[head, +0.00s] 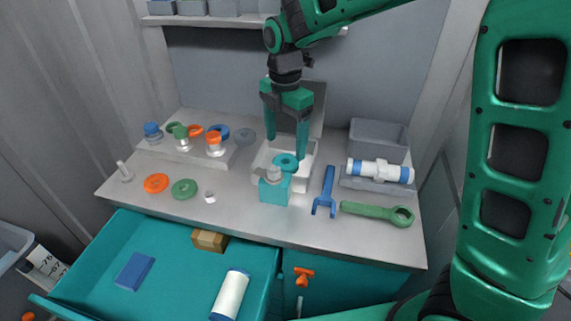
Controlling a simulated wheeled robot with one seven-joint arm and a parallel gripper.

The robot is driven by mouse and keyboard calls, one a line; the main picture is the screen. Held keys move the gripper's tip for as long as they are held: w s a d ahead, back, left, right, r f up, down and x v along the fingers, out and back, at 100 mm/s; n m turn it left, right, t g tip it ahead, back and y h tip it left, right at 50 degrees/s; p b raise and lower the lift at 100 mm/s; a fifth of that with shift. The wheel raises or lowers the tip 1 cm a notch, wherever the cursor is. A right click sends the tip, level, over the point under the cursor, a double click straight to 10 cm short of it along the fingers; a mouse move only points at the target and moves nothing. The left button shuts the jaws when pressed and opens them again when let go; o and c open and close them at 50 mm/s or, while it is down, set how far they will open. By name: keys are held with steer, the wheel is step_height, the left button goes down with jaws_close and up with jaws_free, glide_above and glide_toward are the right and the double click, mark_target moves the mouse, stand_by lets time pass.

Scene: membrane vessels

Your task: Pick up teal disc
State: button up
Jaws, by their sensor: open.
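The teal disc (286,160) is a flat ring with a hole in its middle. It lies near the front of a white square tray (304,184), just behind a grey knob on a teal block (268,194). My gripper (286,148) points down over the tray, its two teal fingers apart. The fingertips are close to the disc, one toward its left and back, one toward its right. I cannot tell whether either finger touches it. Nothing shows held between the fingers.
A white-and-blue cylinder (380,171) lies before a grey bin (378,138). Orange (156,183) and green (184,189) rings lie on the left. An open teal drawer (178,254) juts out below.

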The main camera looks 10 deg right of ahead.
mark_target(286, 161)
steer(key=shift+s+d+f, duration=0.1)
steer(key=shift+f, duration=1.35)
steer(key=shift+s+d+f, duration=0.1)
steer(key=shift+f, duration=1.35)
steer(key=shift+c, duration=0.3)
steer(key=c, duration=1.1)
